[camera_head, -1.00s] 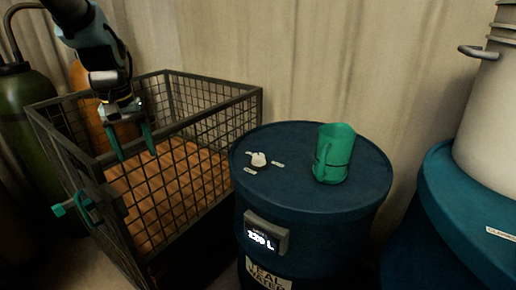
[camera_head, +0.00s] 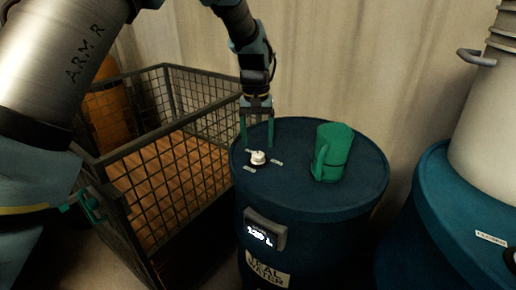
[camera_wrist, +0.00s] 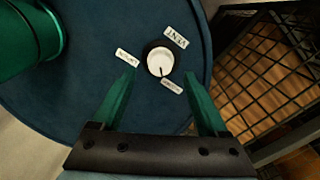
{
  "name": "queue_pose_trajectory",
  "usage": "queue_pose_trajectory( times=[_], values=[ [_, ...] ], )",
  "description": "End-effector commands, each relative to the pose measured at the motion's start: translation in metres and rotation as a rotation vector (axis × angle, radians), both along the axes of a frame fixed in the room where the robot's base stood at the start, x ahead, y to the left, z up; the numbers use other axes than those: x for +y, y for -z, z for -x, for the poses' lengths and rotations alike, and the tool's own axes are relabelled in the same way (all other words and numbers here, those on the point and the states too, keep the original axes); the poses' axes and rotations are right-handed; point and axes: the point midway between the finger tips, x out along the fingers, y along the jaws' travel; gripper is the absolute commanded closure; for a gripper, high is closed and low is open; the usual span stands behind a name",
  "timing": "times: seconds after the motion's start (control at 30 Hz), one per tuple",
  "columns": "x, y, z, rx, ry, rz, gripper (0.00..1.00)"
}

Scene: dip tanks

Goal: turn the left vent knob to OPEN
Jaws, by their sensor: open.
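The vent knob (camera_head: 258,157) is a small white knob on a dark base, on the left of the blue drum's lid (camera_head: 300,200). Small white labels stand around it; in the wrist view one reads VENT (camera_wrist: 175,38), and the other two are too small to read surely. The knob (camera_wrist: 160,62) has a dark pointer mark directed towards the label nearest my fingers. My gripper (camera_head: 257,130) points down above the lid, just behind the knob in the head view. Its green fingers (camera_wrist: 160,105) are apart and empty, with the knob just beyond their tips, roughly between them.
A green jug (camera_head: 333,152) stands on the same lid, right of the knob. A wire mesh crate (camera_head: 180,150) is left of the drum. Another blue drum (camera_head: 440,215) with a large pale vessel (camera_head: 492,125) is at the right.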

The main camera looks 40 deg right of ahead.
Motion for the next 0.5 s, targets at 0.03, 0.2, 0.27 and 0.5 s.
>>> queue_pose_trajectory(
  times=[0.03,0.2,0.27,0.5],
  values=[
    [0.000,0.008,0.000,0.001,0.000,-0.003,0.23],
    [-0.001,0.032,0.001,0.001,-0.001,-0.001,0.23],
    [-0.001,0.038,0.001,0.001,-0.001,-0.001,0.23],
    [-0.001,0.047,0.001,0.000,0.000,0.001,0.23]
  ],
)
